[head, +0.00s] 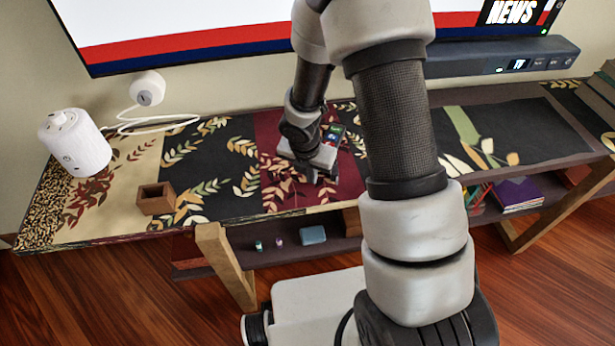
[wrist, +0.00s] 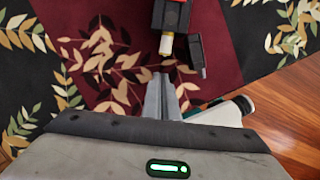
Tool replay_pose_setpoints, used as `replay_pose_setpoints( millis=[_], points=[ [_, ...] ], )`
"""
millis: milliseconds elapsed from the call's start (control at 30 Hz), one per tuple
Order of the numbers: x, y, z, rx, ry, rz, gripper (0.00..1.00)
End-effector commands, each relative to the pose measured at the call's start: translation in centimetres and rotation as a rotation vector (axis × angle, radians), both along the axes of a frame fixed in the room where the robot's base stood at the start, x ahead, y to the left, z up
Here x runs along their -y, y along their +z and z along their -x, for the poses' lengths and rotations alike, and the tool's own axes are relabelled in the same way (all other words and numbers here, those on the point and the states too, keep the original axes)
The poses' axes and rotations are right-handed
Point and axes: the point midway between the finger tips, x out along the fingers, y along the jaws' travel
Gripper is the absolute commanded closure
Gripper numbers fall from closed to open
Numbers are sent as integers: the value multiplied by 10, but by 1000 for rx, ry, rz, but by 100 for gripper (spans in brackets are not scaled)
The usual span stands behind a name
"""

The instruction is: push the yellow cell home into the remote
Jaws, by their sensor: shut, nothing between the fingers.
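The remote (wrist: 172,14) is a dark block with red on it at the top of the wrist view. The yellow cell (wrist: 166,44) juts out of its near end, with a pale tip towards my gripper. My gripper (wrist: 161,84) is shut and empty, its fingertips a short way below the cell; I see a gap between them. In the head view my gripper (head: 321,177) is low over the dark red part of the table runner. There the remote (head: 334,133) shows partly behind my wrist, and the cell cannot be made out.
A dark grey piece (wrist: 197,55) lies just right of the cell. A wooden box (head: 155,198) and a white cylinder (head: 74,143) stand at the left. A soundbar (head: 500,58) is at the back right. The runner left of my gripper is clear.

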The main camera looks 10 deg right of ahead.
Motion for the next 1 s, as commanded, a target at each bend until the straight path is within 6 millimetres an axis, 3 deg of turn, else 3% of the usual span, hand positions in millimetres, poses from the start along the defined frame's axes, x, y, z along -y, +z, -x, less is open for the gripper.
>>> replay_pose_setpoints(
  millis=[167,600,833,1000],
  points=[
    [10,1,-14,-2,-3,0,100],
    [12,1,-18,-4,0,0,100],
    [24,4,-36,-5,-3,0,100],
    [25,0,-38,-3,0,1,100]
  ],
)
